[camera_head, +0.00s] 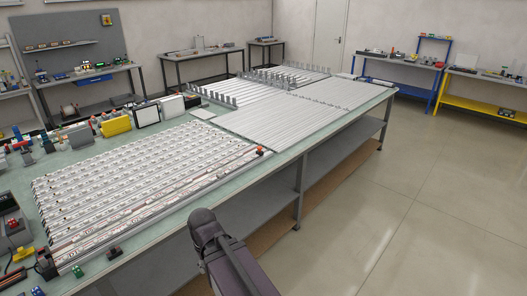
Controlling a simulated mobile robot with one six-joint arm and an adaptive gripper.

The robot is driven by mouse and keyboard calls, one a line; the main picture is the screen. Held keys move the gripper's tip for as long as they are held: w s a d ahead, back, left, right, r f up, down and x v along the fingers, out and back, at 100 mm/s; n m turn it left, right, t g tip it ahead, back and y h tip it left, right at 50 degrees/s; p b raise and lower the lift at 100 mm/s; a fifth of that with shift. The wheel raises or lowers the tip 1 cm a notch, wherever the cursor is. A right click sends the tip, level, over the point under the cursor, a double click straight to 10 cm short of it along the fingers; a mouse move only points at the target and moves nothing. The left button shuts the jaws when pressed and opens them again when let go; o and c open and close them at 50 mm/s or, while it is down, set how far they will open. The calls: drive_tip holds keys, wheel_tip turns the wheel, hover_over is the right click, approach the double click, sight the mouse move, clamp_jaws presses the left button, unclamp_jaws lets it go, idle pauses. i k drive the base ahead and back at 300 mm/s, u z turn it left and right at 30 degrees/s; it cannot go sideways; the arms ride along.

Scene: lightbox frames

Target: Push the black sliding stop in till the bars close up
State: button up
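Several long white bars with dark dots (150,170) lie side by side on the left half of the long table, with narrow gaps between rows. A small black block (114,252) sits at the near edge beside the front bar; it may be the black sliding stop, but it is too small to be sure. A larger black piece (45,263) stands at the bars' near left corner. A red-topped dark knob (260,151) is at the right end of the front bar. My dark arm rises at the bottom centre, in front of the table edge; my gripper's fingers do not show.
The long green-topped table (190,222) has grey shelves (270,205) below. Plain grey strips (310,110) cover its far half. A yellow case (115,126) and a white-faced box (146,114) stand behind the bars. The floor (430,190) at right is clear.

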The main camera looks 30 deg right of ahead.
sight(259, 148)
drive_tip(key=k, duration=1.1)
drive_tip(key=z, duration=0.5)
drive_tip(key=i, duration=0.8)
drive_tip(key=z, duration=0.3)
drive_tip(key=i, duration=1.45)
drive_tip(key=u, duration=0.6)
